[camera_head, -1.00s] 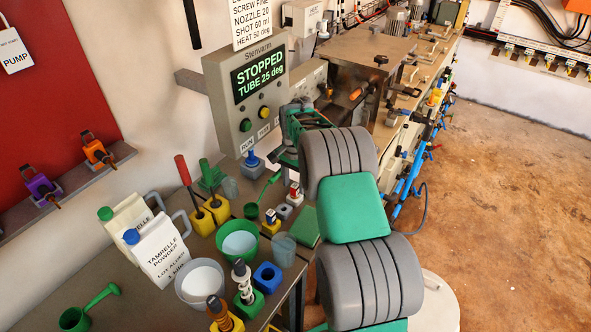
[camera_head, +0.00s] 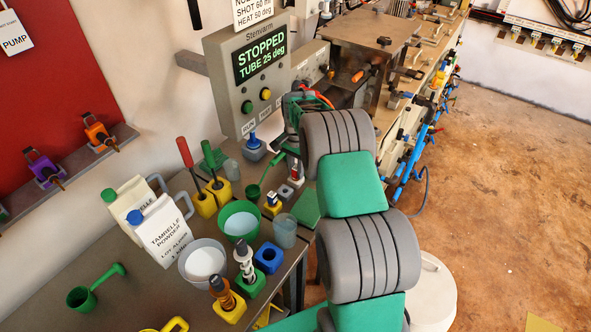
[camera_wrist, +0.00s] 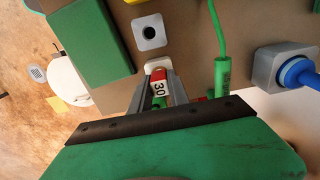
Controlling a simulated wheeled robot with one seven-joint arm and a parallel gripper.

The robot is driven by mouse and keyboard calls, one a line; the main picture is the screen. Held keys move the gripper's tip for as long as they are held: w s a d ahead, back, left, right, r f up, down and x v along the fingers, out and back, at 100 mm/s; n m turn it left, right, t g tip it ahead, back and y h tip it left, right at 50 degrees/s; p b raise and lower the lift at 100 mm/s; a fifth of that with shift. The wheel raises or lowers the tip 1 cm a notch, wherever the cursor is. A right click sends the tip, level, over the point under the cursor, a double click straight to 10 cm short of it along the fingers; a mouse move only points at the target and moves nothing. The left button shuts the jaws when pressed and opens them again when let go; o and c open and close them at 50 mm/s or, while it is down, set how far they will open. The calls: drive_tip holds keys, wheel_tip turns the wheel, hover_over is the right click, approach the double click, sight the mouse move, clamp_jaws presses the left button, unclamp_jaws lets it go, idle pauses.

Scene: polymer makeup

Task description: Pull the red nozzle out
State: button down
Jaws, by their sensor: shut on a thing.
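The red nozzle (camera_wrist: 159,75), with a white label reading 30, is between the fingers of my gripper (camera_wrist: 159,92) in the wrist view. My gripper is shut on it. A pale holder (camera_wrist: 157,63) shows just past the nozzle's far end. I cannot tell how deep the nozzle sits in it.
A grey block with a square hole (camera_wrist: 149,32), a green block (camera_wrist: 92,45), a green scoop (camera_wrist: 222,75) and a blue-knobbed grey block (camera_wrist: 283,72) stand close around. A green bowl (camera_head: 238,220) and a control panel reading STOPPED (camera_head: 258,62) are nearby.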

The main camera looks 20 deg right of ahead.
sight(296, 168)
drive_tip(key=shift+r, duration=0.65)
idle(0.5)
drive_tip(key=shift+r+p, duration=1.1)
drive_tip(key=shift+r, duration=0.9)
